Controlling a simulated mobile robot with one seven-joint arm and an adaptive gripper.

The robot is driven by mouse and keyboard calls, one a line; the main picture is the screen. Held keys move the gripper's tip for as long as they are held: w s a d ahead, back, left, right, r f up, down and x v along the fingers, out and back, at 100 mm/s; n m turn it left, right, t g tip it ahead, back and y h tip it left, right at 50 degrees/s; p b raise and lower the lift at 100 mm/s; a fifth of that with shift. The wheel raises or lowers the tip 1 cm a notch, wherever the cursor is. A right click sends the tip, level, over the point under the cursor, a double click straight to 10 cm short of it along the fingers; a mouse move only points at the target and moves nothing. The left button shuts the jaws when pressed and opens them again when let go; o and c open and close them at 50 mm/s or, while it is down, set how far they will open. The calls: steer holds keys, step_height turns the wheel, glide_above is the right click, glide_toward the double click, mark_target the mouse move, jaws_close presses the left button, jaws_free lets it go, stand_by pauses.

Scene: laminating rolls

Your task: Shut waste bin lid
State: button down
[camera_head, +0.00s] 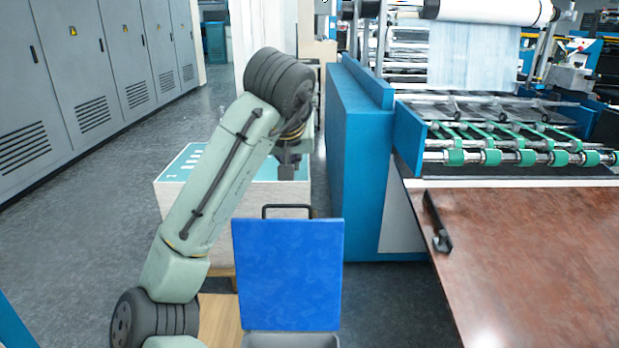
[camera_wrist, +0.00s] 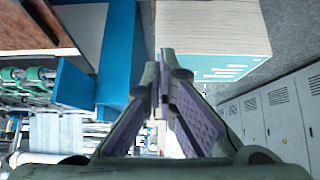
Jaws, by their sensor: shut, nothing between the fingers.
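The waste bin's blue lid (camera_head: 288,275) stands upright and open in the head view, with a dark handle (camera_head: 288,208) along its top edge. The grey bin (camera_head: 290,341) shows only as a rim below the lid, at the bottom edge of the picture. My gripper (camera_head: 289,172) appears above the handle in the picture, apart from it. In the wrist view my gripper (camera_wrist: 168,72) has its fingertips together with nothing between them. I cannot make out the lid in the wrist view.
A pale box with a teal top (camera_head: 172,205) stands behind my arm. The blue laminating machine (camera_head: 365,160) and a brown table (camera_head: 530,250) are to the right. Grey cabinets (camera_head: 90,70) line the left, with open floor (camera_head: 60,240) before them.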

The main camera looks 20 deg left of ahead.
steer(key=shift+w+f, duration=0.25)
steer(key=shift+f, duration=0.25)
step_height(320, 180, down, 7)
steer(key=w+p, duration=0.1)
steer(key=shift+w+a+p, duration=0.3)
steer(key=shift+p, duration=0.05)
steer(key=shift+s+f, duration=0.1)
